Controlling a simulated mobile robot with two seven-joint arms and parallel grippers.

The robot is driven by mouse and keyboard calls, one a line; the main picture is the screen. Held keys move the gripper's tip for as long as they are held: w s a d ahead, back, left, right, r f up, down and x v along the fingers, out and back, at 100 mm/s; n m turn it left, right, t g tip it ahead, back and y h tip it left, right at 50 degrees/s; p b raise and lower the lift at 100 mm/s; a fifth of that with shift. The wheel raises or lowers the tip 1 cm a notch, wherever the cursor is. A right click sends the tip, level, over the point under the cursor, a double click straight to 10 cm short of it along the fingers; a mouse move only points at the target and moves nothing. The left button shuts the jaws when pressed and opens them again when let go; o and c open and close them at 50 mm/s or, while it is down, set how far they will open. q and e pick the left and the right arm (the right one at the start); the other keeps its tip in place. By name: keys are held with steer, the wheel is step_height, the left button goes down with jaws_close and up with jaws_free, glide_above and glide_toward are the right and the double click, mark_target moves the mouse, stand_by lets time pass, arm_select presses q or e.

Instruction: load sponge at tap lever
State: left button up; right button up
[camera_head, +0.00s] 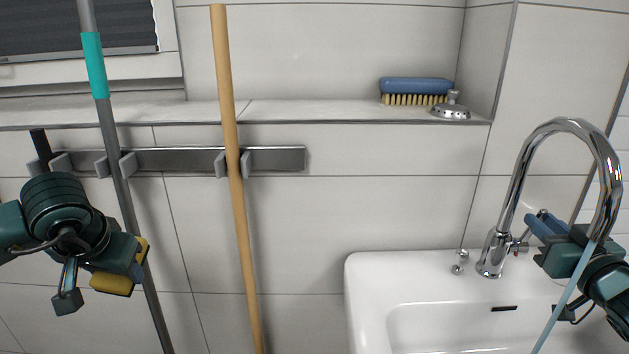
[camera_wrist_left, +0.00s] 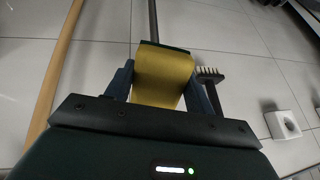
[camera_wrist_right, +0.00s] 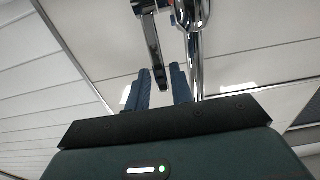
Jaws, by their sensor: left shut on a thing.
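My left gripper (camera_head: 128,268) is shut on a yellow sponge (camera_head: 118,282) with a dark green face. The sponge also shows between the blue fingers in the left wrist view (camera_wrist_left: 162,78). It is held in front of the wall, left of the sink and far from the tap. The chrome tap (camera_head: 510,195) stands at the back of the white sink (camera_head: 372,268). My right gripper (camera_head: 541,226) is at the tap's side lever (camera_head: 521,243). In the right wrist view the lever (camera_wrist_right: 153,45) points between the parted fingers; contact is unclear.
A pale blue strip (camera_head: 566,297), apparently running water, falls from the spout. A wooden pole (camera_head: 236,190) and a grey pole (camera_head: 130,210) hang from the wall rail (camera_head: 180,159). A blue brush (camera_head: 416,86) and a metal stopper (camera_head: 450,110) lie on the ledge.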

mark_target(525, 233)
steer(key=shift+w+a, duration=0.2)
steer(key=shift+w, duration=1.75)
steer(key=shift+c, duration=0.5)
jaws_close()
